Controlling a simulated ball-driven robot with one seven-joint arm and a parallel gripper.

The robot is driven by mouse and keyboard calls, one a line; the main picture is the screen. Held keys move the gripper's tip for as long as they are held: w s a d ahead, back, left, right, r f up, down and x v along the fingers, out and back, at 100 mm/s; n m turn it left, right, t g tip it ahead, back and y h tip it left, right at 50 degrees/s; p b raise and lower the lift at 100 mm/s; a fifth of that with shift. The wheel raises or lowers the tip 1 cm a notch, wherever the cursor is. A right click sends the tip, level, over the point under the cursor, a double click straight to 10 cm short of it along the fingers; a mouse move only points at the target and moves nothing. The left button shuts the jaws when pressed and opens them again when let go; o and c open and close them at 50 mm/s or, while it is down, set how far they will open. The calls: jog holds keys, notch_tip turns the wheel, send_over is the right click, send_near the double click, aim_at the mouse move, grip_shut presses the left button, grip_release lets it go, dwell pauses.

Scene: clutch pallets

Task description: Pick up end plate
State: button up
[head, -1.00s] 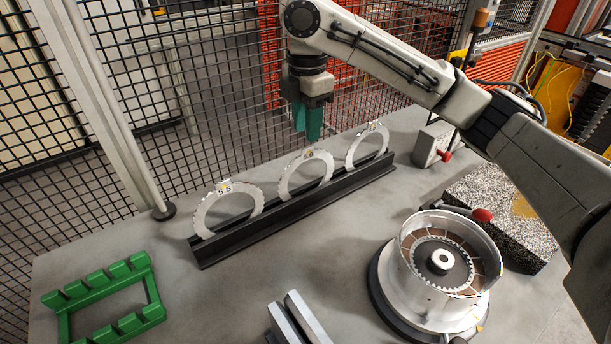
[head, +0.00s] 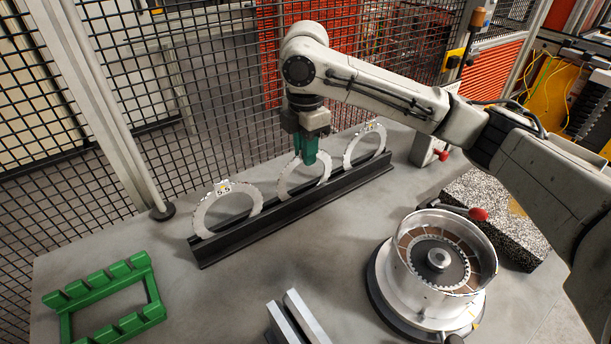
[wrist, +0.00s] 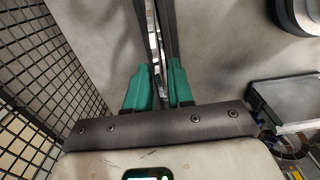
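Three pale toothed ring plates stand upright in a row in a long black channel rack (head: 225,252). The left plate (head: 203,219) has a small label reading 5.5 at its top. The middle plate (head: 283,183) has its top partly hidden by my gripper, and the right plate (head: 350,150) stands free. My gripper (head: 306,158) has green fingers pointing down at the top of the middle plate. In the wrist view my gripper (wrist: 160,68) has its fingers on either side of the thin plate edge, with a narrow gap showing between them.
A round metal clutch drum (head: 420,296) stands at front right, beside a speckled stone block (head: 510,225). A green slotted holder (head: 100,291) lies at left, and grey bars (head: 300,318) lie at the front. A mesh fence (head: 215,100) runs behind the bench.

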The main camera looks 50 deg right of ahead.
grip_shut()
dwell(1.1)
